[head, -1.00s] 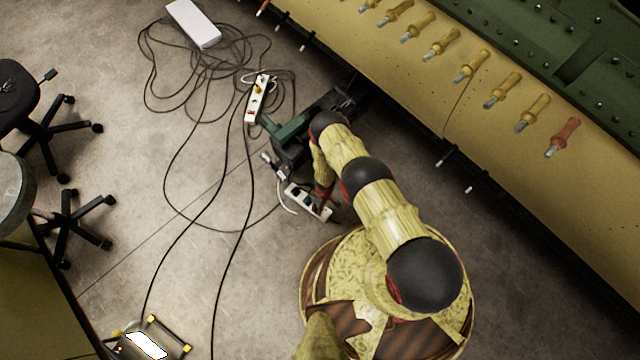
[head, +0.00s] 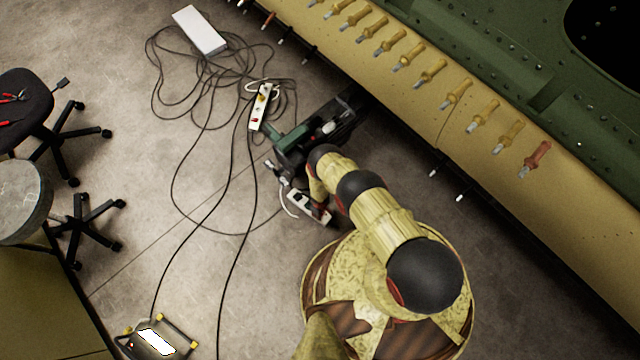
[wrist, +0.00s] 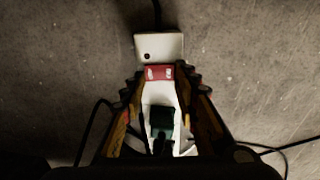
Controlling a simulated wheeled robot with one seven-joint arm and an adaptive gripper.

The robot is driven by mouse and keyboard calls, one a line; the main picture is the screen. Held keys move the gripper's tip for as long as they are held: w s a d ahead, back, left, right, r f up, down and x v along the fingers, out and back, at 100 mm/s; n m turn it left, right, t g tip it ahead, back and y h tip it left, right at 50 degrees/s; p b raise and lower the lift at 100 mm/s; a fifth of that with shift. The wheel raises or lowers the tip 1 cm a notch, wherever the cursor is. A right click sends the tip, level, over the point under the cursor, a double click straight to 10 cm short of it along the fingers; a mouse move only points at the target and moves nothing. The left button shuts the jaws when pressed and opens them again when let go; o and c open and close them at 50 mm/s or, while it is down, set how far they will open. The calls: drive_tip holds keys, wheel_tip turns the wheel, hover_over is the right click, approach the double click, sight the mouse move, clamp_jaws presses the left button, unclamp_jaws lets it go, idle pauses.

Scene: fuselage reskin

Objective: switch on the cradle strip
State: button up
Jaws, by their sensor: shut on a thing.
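A white power strip lies on the floor beside my base in the head view (head: 300,201). In the wrist view this strip (wrist: 158,92) runs lengthwise between my fingers, with a red switch (wrist: 158,73) near its far end and a dark plug (wrist: 162,117) in it closer to me. My gripper (wrist: 161,86) is shut on the strip, one finger along each side, with the red switch just beyond the fingertips. Whether the switch is on or off cannot be told. A second white strip (head: 262,107) with a yellow and a red part lies farther back. No label shows which is the cradle strip.
Loose black cables (head: 190,120) lie around a white box (head: 199,30). A dark and green machine (head: 310,135) stands close beyond my gripper. The yellow fuselage panel (head: 400,90) runs along the right. A lit lamp (head: 156,342) and a chair (head: 25,105) stand left.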

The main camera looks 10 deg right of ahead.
drive_tip(key=shift+w, duration=0.15)
drive_tip(key=o, duration=1.1)
drive_tip(key=shift+r, duration=0.1)
drive_tip(key=shift+r, duration=0.6)
drive_tip(key=shift+s+r, duration=0.2)
drive_tip(key=shift+r, duration=5.1)
